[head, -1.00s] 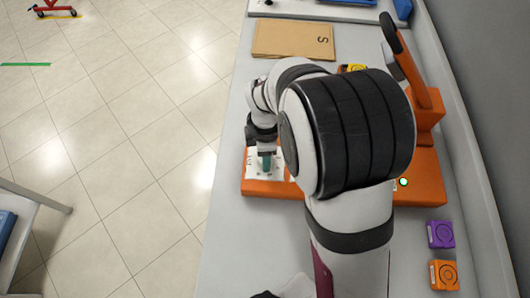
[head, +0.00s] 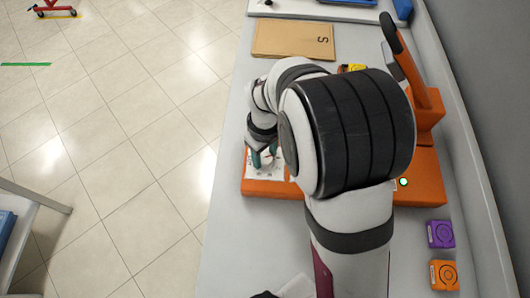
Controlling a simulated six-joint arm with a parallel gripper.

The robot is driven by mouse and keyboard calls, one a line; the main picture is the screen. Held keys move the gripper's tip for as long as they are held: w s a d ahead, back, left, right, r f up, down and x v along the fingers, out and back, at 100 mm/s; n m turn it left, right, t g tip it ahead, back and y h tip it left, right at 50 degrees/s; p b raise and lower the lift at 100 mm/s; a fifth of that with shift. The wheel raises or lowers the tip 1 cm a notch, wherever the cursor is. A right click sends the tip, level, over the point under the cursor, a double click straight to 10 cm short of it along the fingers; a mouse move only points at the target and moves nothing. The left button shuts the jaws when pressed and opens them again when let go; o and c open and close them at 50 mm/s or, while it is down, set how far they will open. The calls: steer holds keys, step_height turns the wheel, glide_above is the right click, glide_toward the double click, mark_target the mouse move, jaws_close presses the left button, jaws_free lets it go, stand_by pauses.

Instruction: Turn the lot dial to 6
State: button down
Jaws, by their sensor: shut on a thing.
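The orange machine (head: 268,189) lies on the counter, with a white marked plate (head: 281,172) on its left end. My gripper (head: 264,158) points down over this plate, its teal fingertips low against it. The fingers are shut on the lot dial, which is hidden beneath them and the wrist. The dial's number marks are too small and too covered to read. My arm hides the middle of the machine.
A green light (head: 404,182) glows on the machine's right part, below an upright orange arm with a black handle (head: 391,32). A brown folder (head: 292,40) lies behind. Purple (head: 440,234) and orange (head: 444,275) boxes sit at front right. The counter's left edge is close to my gripper.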

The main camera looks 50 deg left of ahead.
mark_target(265, 157)
steer(key=m, duration=1.3)
steer(key=shift+m, duration=0.3)
steer(key=m, duration=1.3)
steer(key=shift+m, duration=0.4)
steer(key=shift+c, duration=1.6)
jaws_free()
step_height(265, 157, up, 16)
